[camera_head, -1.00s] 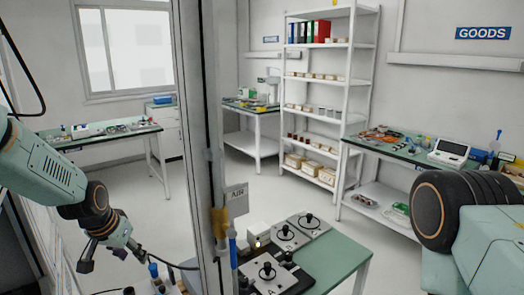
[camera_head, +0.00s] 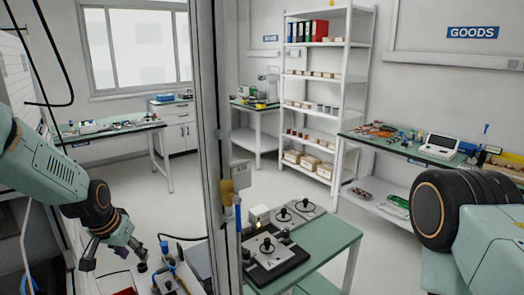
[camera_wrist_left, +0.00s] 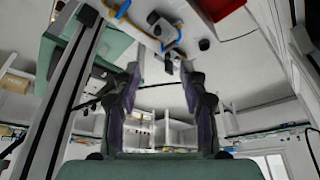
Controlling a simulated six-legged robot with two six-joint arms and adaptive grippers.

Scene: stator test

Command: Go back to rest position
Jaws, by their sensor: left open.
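My left gripper (camera_head: 114,265) hangs at the lower left of the head view, its fingers spread and pointing down. In the left wrist view the two fingers (camera_wrist_left: 160,78) stand well apart with nothing between them. My right arm shows as a dark wheel-like joint and pale green link at the right edge of the head view; its gripper is out of the picture. The task names no object.
A grey upright post (camera_head: 208,130) stands between my left arm and a green-topped table (camera_head: 330,240) carrying a dark fixture plate (camera_head: 285,268). Shelves (camera_head: 340,120) and a workbench (camera_head: 400,150) line the back and right. Grey floor is free behind the post.

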